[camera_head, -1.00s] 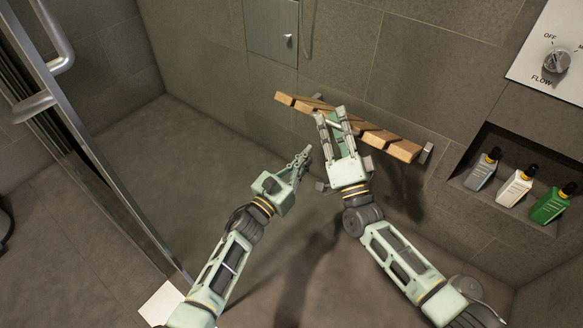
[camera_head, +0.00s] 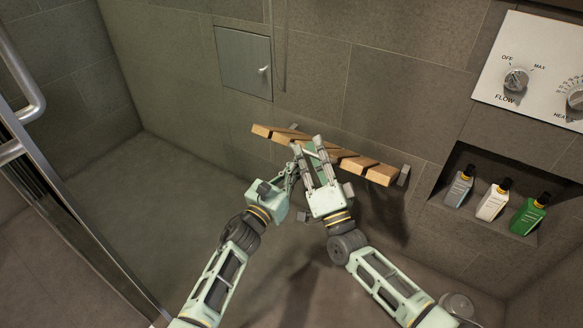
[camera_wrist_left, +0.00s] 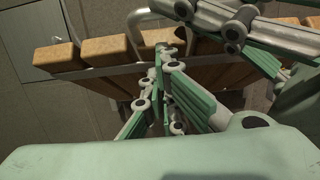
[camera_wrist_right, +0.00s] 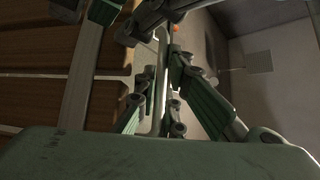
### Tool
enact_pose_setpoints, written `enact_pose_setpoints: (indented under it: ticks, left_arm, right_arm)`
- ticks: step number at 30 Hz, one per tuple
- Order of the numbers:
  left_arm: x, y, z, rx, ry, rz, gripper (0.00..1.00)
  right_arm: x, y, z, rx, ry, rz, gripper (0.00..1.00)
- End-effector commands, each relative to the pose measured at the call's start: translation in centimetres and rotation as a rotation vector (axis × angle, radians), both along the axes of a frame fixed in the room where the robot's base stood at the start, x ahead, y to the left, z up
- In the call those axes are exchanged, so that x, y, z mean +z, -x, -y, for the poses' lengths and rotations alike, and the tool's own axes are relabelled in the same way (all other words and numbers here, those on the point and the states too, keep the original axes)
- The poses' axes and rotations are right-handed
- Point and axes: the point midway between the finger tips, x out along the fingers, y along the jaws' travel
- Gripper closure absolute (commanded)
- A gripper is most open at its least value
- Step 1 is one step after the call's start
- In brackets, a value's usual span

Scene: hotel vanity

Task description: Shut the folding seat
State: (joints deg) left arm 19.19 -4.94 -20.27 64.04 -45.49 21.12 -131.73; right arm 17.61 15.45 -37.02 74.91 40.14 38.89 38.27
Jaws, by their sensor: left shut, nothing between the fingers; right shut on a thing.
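The folding seat (camera_head: 378,172) has several light wooden slats on a metal frame and is mounted on the tiled wall. Its slats form a narrow slanting band in the head view. My right gripper (camera_head: 308,148) is in front of the slats, shut on the seat's thin metal bar, which runs between its fingers in the right wrist view (camera_wrist_right: 158,95). My left gripper (camera_head: 290,172) is shut and empty, just left of the right gripper. In the left wrist view, the slats (camera_wrist_left: 105,50) and metal frame lie beyond its fingers, with my right gripper at upper right.
A niche with several pump bottles (camera_head: 491,203) is right of the seat, below a control panel (camera_head: 535,65). A small wall hatch (camera_head: 243,63) is above left. A glass door with a metal handle (camera_head: 22,100) stands at left. The floor (camera_head: 150,200) left of my arms is clear.

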Motion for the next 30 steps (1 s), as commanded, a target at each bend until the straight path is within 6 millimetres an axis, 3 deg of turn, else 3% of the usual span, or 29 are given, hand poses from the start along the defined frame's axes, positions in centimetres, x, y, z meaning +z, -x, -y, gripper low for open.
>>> enact_pose_setpoints:
  ticks: [1,8,9,12,25,30]
  left_arm:
    - [1.0,-0.3,0.2,0.000,0.005,0.009,1.00]
    - [1.5,-0.4,0.2,0.001,0.009,0.012,1.00]
    - [1.5,-0.4,0.2,0.001,0.010,0.012,1.00]
    - [1.6,-0.5,0.2,0.001,0.011,0.014,1.00]
    - [1.2,-0.3,0.3,0.000,0.007,0.010,1.00]
    - [1.1,-0.3,0.3,0.000,0.006,0.009,1.00]
  right_arm:
    - [0.6,0.2,-0.4,0.005,-0.002,0.015,1.00]
    - [0.4,0.4,-0.6,0.009,-0.001,0.011,1.00]
    - [0.3,0.4,-0.6,0.009,0.000,0.010,0.89]
    - [0.2,0.4,-0.6,0.010,0.000,0.007,0.83]
    - [0.0,0.2,-0.2,0.004,-0.001,0.002,0.83]
    - [-0.9,1.5,0.3,0.003,0.001,-0.002,0.83]
